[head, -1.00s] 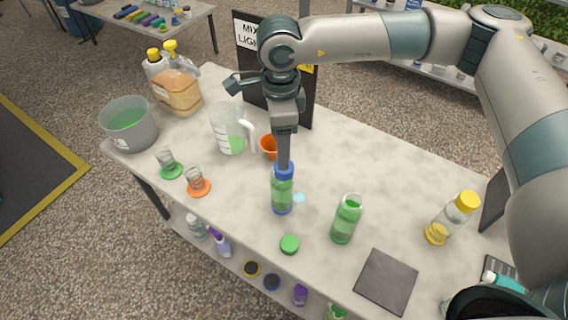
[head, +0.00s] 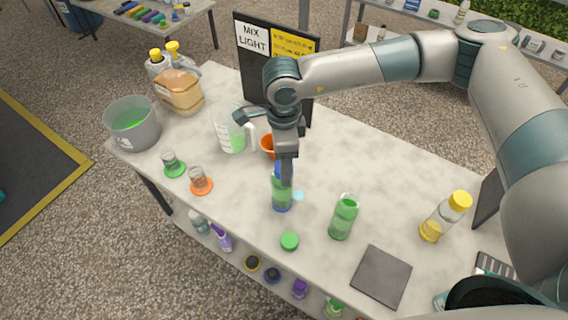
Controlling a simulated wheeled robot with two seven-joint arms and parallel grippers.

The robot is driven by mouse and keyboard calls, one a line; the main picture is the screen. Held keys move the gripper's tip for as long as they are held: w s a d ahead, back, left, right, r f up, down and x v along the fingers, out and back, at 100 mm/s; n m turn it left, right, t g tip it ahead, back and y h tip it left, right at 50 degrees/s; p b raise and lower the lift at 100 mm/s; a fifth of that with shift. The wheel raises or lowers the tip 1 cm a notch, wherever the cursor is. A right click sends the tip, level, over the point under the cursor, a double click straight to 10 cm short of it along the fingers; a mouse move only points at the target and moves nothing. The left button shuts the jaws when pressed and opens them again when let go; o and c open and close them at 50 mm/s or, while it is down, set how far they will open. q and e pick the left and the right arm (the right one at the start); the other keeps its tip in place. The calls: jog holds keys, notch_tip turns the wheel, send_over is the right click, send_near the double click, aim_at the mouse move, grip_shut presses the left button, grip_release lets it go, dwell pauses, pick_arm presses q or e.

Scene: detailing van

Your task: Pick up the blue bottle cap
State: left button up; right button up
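The blue bottle cap (head: 277,172) sits on top of an upright bottle of green liquid (head: 282,195) with a blue band at its base, near the middle of the table. My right gripper (head: 286,176) points straight down at the cap. Its near finger overlaps the cap's middle, and blue shows on both sides of it. Whether the fingers are open around the cap or closed on it is hidden. My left gripper is not in view.
On the table (head: 330,165), an open green bottle (head: 343,217) and a green cap (head: 289,241) stand close by. A measuring jug (head: 230,130) and orange cup (head: 267,146) are behind left. A dark square pad (head: 381,277) lies front right, and a sign (head: 262,65) stands at the back.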

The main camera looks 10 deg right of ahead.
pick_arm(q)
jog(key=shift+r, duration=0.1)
pick_arm(e)
jog(key=shift+f, duration=0.3)
jog(key=c, duration=1.2)
jog(key=shift+r, duration=0.15)
